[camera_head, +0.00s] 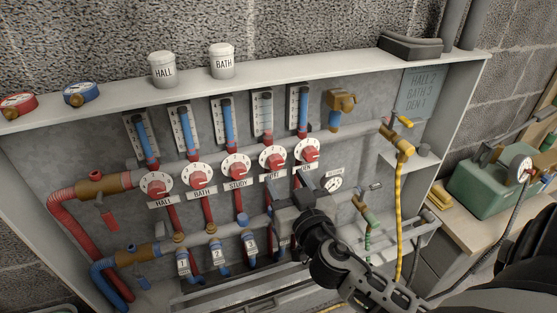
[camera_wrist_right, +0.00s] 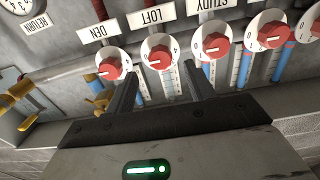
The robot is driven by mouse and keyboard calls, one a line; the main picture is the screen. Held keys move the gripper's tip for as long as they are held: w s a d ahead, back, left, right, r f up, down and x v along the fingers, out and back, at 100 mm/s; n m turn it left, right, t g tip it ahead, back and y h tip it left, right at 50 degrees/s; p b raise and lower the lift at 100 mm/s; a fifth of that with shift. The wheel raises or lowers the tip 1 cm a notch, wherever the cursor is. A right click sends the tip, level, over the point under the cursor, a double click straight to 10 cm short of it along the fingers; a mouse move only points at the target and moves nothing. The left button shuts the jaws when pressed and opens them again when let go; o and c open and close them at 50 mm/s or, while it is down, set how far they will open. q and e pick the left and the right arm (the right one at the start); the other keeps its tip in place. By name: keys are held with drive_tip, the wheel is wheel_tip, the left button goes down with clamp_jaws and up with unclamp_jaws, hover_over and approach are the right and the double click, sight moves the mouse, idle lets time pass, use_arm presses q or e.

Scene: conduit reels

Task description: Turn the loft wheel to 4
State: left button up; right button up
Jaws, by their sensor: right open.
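The loft wheel (camera_head: 272,158) is a red knob on a white numbered dial, fourth from the left on the panel. Its label is partly hidden in the head view but reads LOFT in the right wrist view, where the wheel (camera_wrist_right: 160,52) is upside down. I cannot read which number its knob points to. My right gripper (camera_head: 287,196) is in front of the panel, just below the loft and den wheels. In the right wrist view its open fingers (camera_wrist_right: 161,88) are on either side of the loft wheel's line, apart from it, with nothing between them. My left gripper is not shown.
The den wheel (camera_head: 308,150) and study wheel (camera_head: 236,165) stand close on either side. A yellow hose (camera_head: 398,210) hangs at the right. A slate (camera_head: 422,93) reads HALL 2, BATH 3, DEN 1. A green machine (camera_head: 488,185) sits on the right bench.

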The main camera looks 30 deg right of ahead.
sight(277, 166)
drive_tip(key=x, duration=0.5)
drive_tip(key=shift+w+p, duration=0.2)
drive_tip(key=shift+p, duration=0.15)
drive_tip(key=c, duration=1)
